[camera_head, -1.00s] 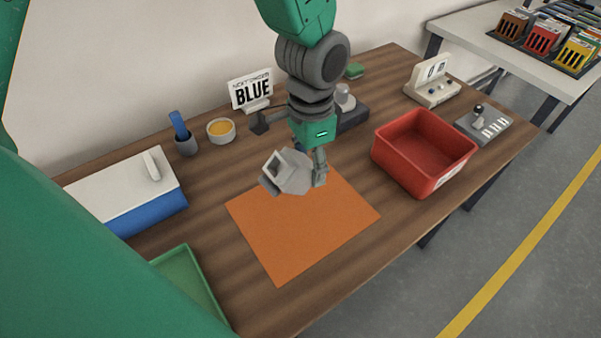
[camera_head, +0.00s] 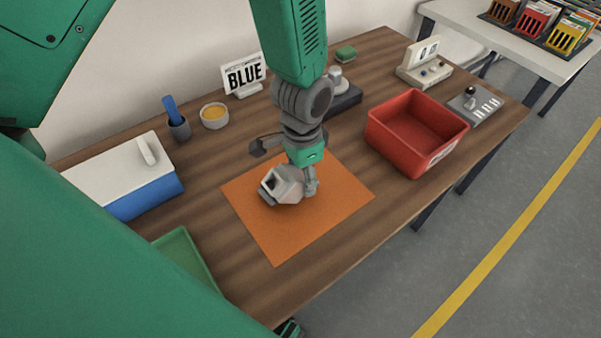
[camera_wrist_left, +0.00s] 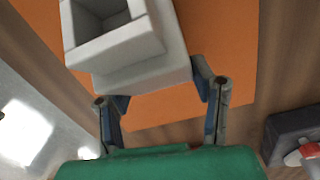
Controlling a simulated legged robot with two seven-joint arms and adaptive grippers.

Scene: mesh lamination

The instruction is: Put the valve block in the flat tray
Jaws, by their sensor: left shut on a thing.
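The valve block (camera_head: 284,186) is a light grey block with a square opening on one side. It is over the orange mat, tilted in the head view, and I cannot tell whether it touches the mat. My left gripper (camera_head: 296,188) comes down from above and is shut on it. The wrist view shows the valve block (camera_wrist_left: 130,45) between the two fingers of my left gripper (camera_wrist_left: 165,90), its open socket facing up-left. The flat tray (camera_head: 203,264) is green, at the lower left of the table, partly hidden by my green arm. My right gripper is not in view.
The orange mat (camera_head: 300,230) lies mid-table. A red bin (camera_head: 417,150) stands right. Bare wood lies between mat and tray.

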